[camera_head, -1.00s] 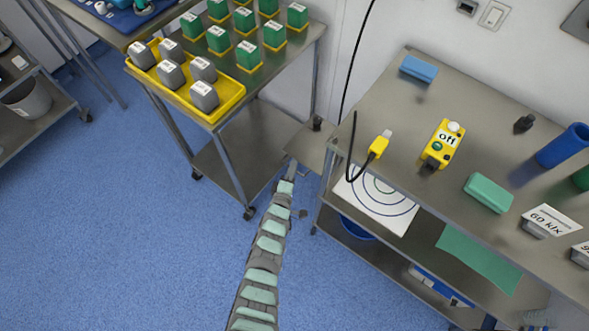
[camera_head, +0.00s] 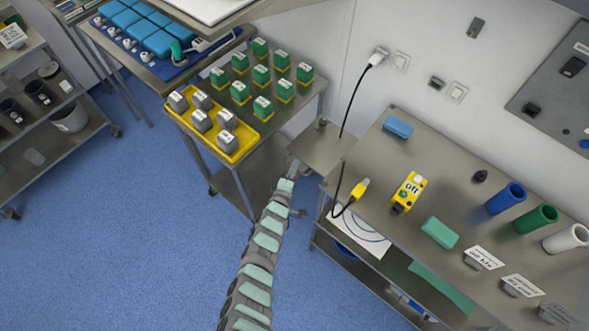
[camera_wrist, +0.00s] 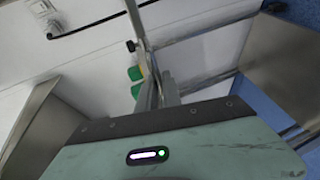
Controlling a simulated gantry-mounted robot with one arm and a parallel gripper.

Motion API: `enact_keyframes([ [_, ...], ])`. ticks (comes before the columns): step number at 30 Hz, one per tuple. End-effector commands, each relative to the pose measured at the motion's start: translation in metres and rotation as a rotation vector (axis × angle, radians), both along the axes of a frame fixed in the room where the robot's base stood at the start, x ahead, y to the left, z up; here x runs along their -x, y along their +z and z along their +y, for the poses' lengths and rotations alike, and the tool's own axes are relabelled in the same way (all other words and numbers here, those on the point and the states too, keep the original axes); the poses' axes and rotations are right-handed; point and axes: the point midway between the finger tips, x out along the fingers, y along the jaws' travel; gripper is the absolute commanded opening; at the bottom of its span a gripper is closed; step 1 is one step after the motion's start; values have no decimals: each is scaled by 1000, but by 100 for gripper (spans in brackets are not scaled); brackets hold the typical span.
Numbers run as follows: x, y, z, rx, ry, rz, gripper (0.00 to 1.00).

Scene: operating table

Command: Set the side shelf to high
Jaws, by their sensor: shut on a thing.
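The side shelf (camera_head: 328,148) is a small grey metal plate between the bench and the trolley with the green blocks. A dark knob (camera_head: 322,122) stands at its back. My gripper (camera_head: 291,172) reaches up to the shelf's near left edge and is shut on it. In the wrist view, the gripper's fingers (camera_wrist: 157,84) are close together on a thin grey edge, with the black knob (camera_wrist: 131,46) just beyond. The exact contact is hard to make out.
The bench (camera_head: 375,165) on the right carries a yellow off box (camera_head: 408,192), a cable plug (camera_head: 359,189) and coloured cylinders. The trolley (camera_head: 290,110) on the left holds a yellow tray (camera_head: 226,157). The blue floor (camera_head: 150,240) is clear.

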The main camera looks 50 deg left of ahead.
Motion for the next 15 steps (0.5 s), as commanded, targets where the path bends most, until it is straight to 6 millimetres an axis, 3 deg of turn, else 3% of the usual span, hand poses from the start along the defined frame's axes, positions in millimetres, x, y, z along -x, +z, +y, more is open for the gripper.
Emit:
enact_keyframes([
  [1,-1,17,-1,-2,-3,-4,0],
  [6,-1,33,0,-2,-2,-4,0],
  [15,-3,41,0,-4,-3,-10,0],
])
